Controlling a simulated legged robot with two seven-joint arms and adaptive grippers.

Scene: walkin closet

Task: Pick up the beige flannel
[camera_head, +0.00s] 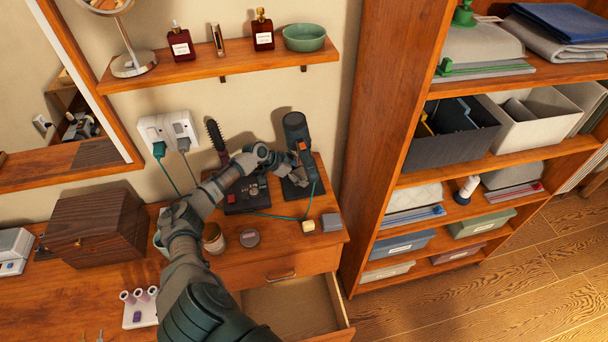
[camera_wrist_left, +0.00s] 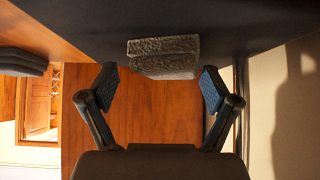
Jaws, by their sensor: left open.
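My left gripper (camera_head: 292,165) reaches over the back of the dresser top, beside a dark upright device. In the left wrist view the gripper (camera_wrist_left: 159,85) is open, its two blue-padded fingers spread apart. A folded, grey-beige textured cloth-like block (camera_wrist_left: 164,57), probably the flannel, lies against a dark surface just beyond and between the fingertips. The fingers are not closed on it. In the head view I cannot make out this block clearly near the gripper. My right gripper is not in view.
The dark device (camera_head: 296,128) stands close to the gripper. A cream block (camera_head: 308,226) and a grey block (camera_head: 331,222) lie near the dresser's right front. A drawer (camera_head: 290,306) is open below. A shelf unit (camera_head: 372,120) rises at the right; a wooden box (camera_head: 98,226) sits left.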

